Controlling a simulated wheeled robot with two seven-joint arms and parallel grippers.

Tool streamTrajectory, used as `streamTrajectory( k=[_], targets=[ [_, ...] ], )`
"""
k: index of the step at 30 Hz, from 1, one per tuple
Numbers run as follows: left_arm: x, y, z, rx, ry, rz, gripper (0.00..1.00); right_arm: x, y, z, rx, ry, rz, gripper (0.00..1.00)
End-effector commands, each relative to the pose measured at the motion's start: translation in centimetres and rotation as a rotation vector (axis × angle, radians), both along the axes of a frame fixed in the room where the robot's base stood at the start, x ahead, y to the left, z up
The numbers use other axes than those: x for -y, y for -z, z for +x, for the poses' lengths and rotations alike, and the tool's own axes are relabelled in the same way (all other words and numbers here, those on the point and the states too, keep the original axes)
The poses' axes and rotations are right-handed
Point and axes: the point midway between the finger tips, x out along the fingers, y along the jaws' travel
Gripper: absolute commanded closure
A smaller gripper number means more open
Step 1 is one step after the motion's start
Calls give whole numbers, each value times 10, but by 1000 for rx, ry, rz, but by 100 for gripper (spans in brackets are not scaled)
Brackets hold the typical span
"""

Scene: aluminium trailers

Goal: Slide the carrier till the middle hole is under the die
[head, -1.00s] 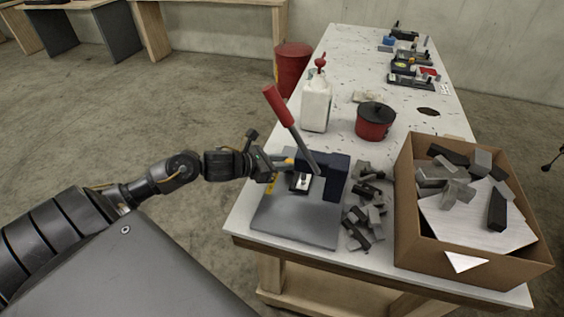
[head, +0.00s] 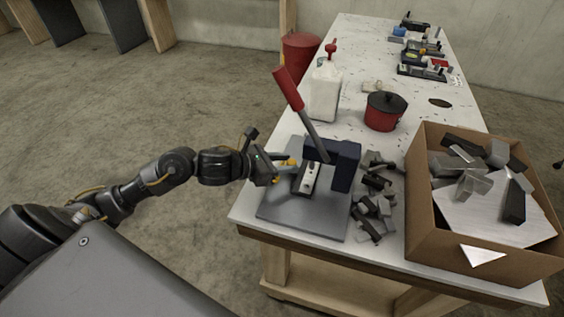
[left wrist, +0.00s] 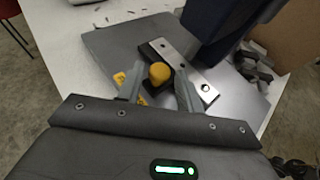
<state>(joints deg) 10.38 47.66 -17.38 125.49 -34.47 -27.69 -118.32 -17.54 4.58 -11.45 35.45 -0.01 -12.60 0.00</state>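The carrier is a bright metal strip with holes (head: 311,178) on a dark base in the press. In the left wrist view the strip (left wrist: 188,67) shows a hole near each end; a yellow knob (left wrist: 160,74) stands beside it. My left gripper (head: 285,171) is at the left side of the press. In the left wrist view its fingers (left wrist: 159,90) are apart, one on each side of the knob, with gaps visible. The dark blue press head (head: 343,160) stands right of the strip and also shows in the left wrist view (left wrist: 222,22). The die's tip is not clearly visible. My right gripper is out of view.
The press has a grey baseplate (head: 300,215) and a raised red-handled lever (head: 288,88). Metal blocks (head: 374,210) lie right of it, beside a cardboard box (head: 425,235). A white bottle (head: 325,92) and a red pot (head: 383,113) stand behind.

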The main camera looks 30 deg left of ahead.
Motion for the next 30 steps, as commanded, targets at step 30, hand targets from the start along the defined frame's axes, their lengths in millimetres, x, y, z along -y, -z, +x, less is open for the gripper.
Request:
streamTrajectory(
  k=[30],
  targets=[
    [-54, -34, -75, -3, -4, 3, 55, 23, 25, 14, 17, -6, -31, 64]
  ],
)
